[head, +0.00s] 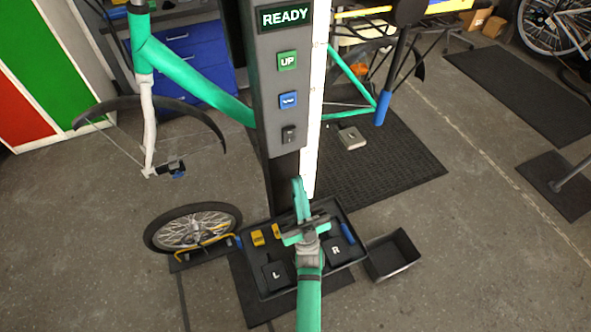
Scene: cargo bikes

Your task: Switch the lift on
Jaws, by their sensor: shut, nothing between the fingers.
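The lift column (271,88) stands upright in the middle of the head view. Its control panel has a display (286,16) reading READY in light letters. Below it are a green UP button (287,61), a blue button (288,101) with a down mark, and a small black switch (289,135). The switch is too small to tell its position. My gripper (299,186) is shut and empty. In the picture it lies below the switch, in front of the column's lower part, and does not touch the switch.
A black tray (261,294) at the column's foot holds pads marked L and R and several yellow and blue pieces. A loose wheel (193,231) is to its left, an open dark bin (392,255) to its right. A teal bike frame (190,75) hangs at the column.

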